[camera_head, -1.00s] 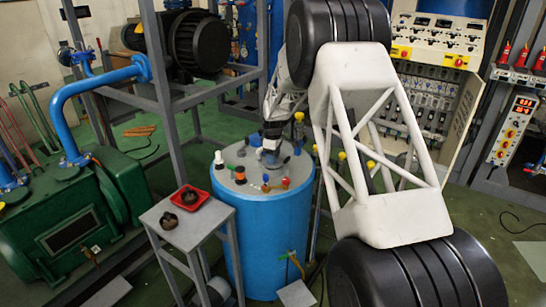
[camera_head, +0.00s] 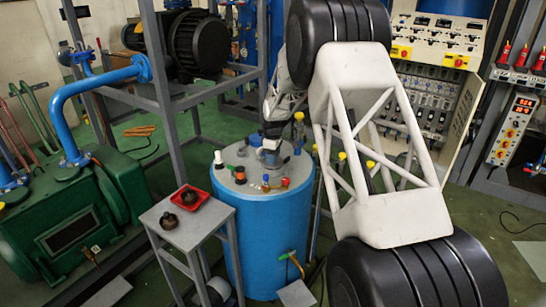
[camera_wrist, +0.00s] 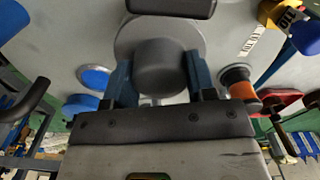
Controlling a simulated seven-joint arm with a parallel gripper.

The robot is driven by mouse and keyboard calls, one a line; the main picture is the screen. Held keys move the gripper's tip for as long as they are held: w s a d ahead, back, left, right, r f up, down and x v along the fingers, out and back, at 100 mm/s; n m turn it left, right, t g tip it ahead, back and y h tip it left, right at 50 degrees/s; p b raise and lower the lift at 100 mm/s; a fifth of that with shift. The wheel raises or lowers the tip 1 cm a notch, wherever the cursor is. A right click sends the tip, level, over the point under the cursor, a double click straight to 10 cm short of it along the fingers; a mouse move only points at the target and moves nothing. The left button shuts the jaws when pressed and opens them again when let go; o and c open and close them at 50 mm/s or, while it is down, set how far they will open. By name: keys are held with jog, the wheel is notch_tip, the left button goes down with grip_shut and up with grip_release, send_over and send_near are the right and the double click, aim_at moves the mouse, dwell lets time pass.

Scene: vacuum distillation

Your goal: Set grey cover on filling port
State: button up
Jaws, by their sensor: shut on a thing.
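The grey cover (camera_wrist: 162,66) is a dark grey round cap between the two blue-grey fingers of my gripper (camera_wrist: 162,85) in the wrist view. My gripper is shut on it. Behind the cover a wider light grey round flange (camera_wrist: 128,38) shows on the tank top, probably the filling port. The cover hides its middle, so I cannot tell whether the two touch. In the head view my gripper (camera_head: 270,145) is over the top of the blue tank (camera_head: 255,235), small and partly hidden by my arm.
Several fittings crowd the tank top: a blue disc (camera_wrist: 94,78), an orange-and-black fitting (camera_wrist: 238,84) and a yellow valve (camera_wrist: 275,12). A side table (camera_head: 175,235) carries a red tray (camera_head: 205,203) with a dark part. A grey frame post (camera_head: 172,100) stands behind.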

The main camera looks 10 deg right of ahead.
jog(key=shift+f, duration=0.45)
dwell(0.7)
dwell(0.5)
jog(key=o, duration=1.5)
jog(key=shift+r, duration=0.15)
jog(key=shift+r, duration=3.3)
jog(key=shift+r, duration=0.15)
